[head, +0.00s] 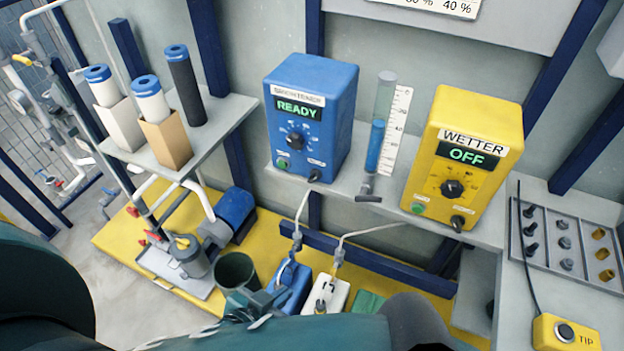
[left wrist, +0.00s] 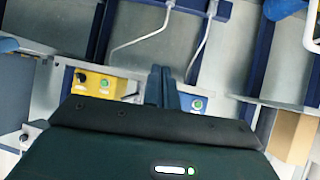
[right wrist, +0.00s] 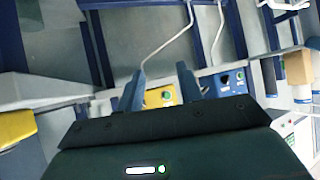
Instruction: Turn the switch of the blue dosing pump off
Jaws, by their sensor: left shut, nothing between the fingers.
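The blue dosing pump (head: 316,110) stands on the wall shelf in the head view, labelled BRIGHTENER, its green display reading READY. Its front has a black dial (head: 295,140), a green button (head: 283,163) and a small dark switch (head: 314,175) at the lower right edge. My left gripper (head: 262,303) is low in front of the shelf, apart from the pump. In the left wrist view its fingers (left wrist: 162,84) are together and empty, partly covering the blue pump (left wrist: 188,104). My right gripper (right wrist: 162,86) is open and empty; the blue pump (right wrist: 227,79) shows beyond it.
A yellow pump (head: 468,150) labelled WETTER, display OFF, stands right of the blue one. A clear tube with a blue float (head: 375,146) and a valve stand between them. Filter cartridges (head: 185,85) stand on the left shelf. Containers (head: 325,295) with hoses stand below.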

